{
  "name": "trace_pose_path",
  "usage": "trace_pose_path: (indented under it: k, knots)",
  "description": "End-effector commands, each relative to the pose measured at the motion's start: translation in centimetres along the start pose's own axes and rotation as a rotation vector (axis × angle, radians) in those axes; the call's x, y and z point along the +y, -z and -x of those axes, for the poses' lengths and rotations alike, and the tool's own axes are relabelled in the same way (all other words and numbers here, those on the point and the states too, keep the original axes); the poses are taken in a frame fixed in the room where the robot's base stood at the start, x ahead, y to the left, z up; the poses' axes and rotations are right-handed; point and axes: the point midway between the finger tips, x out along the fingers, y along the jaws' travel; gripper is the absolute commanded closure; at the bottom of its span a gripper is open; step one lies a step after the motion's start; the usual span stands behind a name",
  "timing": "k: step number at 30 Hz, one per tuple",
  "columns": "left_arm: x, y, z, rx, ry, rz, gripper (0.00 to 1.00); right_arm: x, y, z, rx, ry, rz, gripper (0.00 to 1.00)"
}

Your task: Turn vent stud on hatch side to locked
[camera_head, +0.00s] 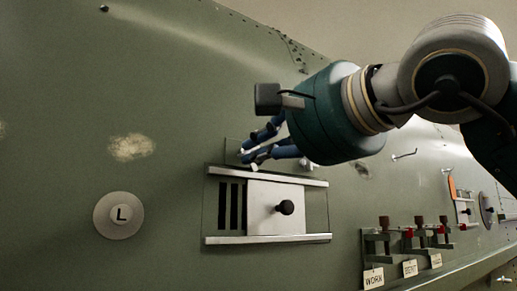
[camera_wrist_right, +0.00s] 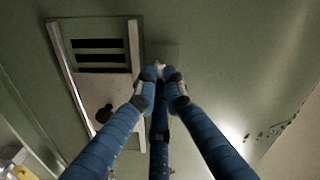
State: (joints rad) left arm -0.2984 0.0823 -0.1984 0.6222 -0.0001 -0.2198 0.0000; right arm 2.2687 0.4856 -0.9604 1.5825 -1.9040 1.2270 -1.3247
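The vent (camera_head: 267,205) is a framed panel with dark slots at its left, a pale sliding cover and a black knob (camera_head: 285,207). It also shows in the right wrist view (camera_wrist_right: 135,45). My right gripper (camera_head: 249,160) is at the vent's upper edge, in front of a small green plate (camera_head: 231,150) on the skin. In the right wrist view its blue fingers (camera_wrist_right: 160,85) converge beside the vent frame, around or just short of a small pale piece (camera_wrist_right: 158,66). The fingertips hide most of that spot, so I cannot tell whether they grip it. No locked marking is readable. My left gripper is out of view.
A round disc marked L (camera_head: 119,215) is on the skin at left. Several small clamps with red parts (camera_head: 409,232) stand at lower right above labels, including WORK (camera_head: 373,278). A thin hook (camera_head: 404,154) sticks out at right. The skin left of the vent is mostly clear.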

Motion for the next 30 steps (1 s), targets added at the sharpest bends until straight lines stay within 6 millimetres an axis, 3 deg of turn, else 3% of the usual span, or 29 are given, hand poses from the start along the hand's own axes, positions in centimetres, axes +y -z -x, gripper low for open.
trace_pose_path:
  k: [11,30]
  knots:
    - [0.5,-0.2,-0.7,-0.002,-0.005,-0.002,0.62,0.2,-0.1,0.0,0.000,-0.002,-0.082,1.00]
    - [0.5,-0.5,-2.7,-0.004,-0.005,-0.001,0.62,0.1,-0.3,0.0,0.001,-0.003,-0.474,1.00]
